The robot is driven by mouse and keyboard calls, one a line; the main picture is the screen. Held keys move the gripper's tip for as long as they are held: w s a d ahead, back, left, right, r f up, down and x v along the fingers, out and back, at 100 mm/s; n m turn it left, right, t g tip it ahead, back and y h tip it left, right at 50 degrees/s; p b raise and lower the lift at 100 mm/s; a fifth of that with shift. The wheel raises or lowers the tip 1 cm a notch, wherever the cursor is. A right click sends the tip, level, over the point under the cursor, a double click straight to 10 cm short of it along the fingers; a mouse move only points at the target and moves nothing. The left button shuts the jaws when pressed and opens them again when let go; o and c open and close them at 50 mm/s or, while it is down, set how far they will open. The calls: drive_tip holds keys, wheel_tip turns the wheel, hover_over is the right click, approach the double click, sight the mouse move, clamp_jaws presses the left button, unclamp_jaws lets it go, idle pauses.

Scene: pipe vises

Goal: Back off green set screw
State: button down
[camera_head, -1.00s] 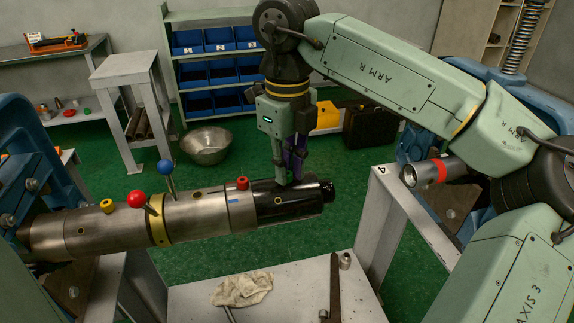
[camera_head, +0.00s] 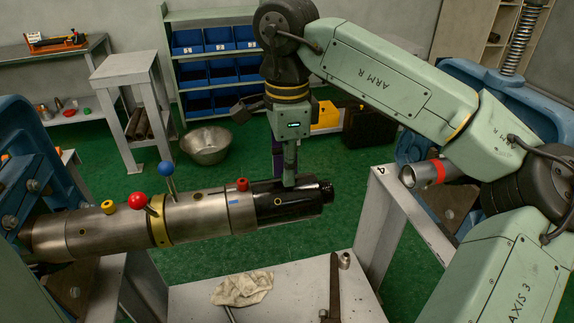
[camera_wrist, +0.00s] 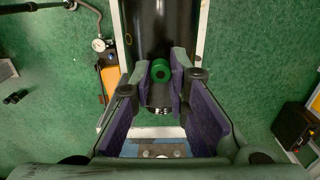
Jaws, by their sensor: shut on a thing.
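The green set screw (camera_wrist: 160,70) shows in the wrist view as a round green head with a dark centre, on the black end section (camera_wrist: 158,30) of the pipe assembly. My gripper (camera_wrist: 162,73) is shut on its head, one purple-padded finger on each side. In the head view my gripper (camera_head: 289,184) points straight down onto the top of the black section (camera_head: 285,208). There its fingers line up almost edge-on, and the green screw is hidden.
The steel pipe (camera_head: 200,210) lies level, with a red knob (camera_head: 137,200), a blue knob (camera_head: 165,167), a yellow screw (camera_head: 108,207) and a red screw (camera_head: 242,184). A low table (camera_head: 200,300) with a rag (camera_head: 241,289) stands in front. A metal bowl (camera_head: 206,146) is on the floor.

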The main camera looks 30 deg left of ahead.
drive_tip(key=n, duration=0.4)
drive_tip(key=shift+f+n, duration=0.2)
drive_tip(key=shift+n, duration=2)
drive_tip(key=c, duration=1.5)
unclamp_jaws()
drive_tip(key=shift+r, duration=0.1)
drive_tip(key=shift+c, duration=0.2)
wheel_tip(320, 180, up, 12)
